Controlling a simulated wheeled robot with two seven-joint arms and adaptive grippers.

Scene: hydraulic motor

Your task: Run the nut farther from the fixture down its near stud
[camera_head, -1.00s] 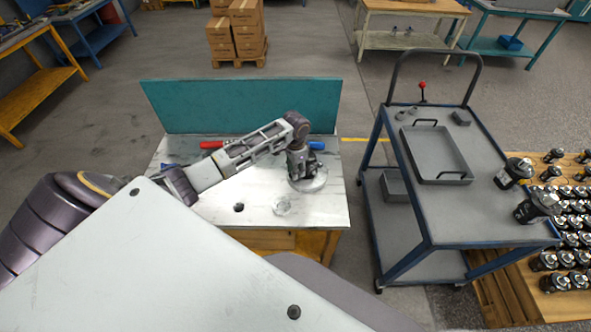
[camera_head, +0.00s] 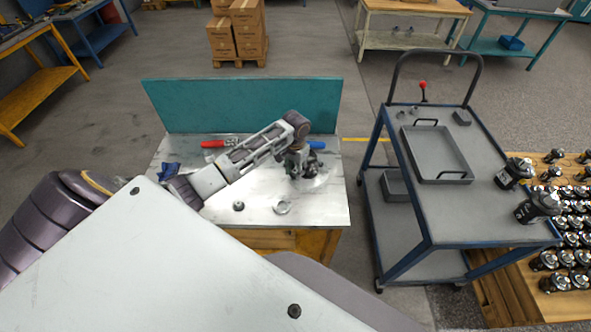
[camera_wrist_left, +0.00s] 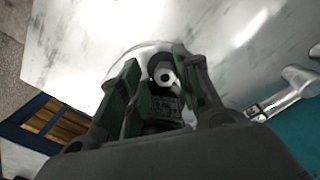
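My left gripper (camera_head: 300,172) points down over a round metal fixture (camera_head: 318,184) on the white workbench. In the left wrist view its two green-padded fingers (camera_wrist_left: 165,85) stand apart. A small round light part with a dark centre (camera_wrist_left: 165,76), which looks like a nut or stud end, shows between them. I cannot tell whether either finger touches it. The fixture's pale rim (camera_wrist_left: 135,55) shows behind the fingers. The gripper hides most of the fixture, and I cannot make out separate nuts and studs. My right gripper is not in view.
A small dark part (camera_head: 238,206) and a pale ring (camera_head: 282,207) lie at the bench's front. A red-handled tool (camera_head: 213,144) and a blue handle (camera_head: 317,145) lie near the teal back panel (camera_head: 240,105). A cart with a grey tray (camera_head: 436,152) stands to the right.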

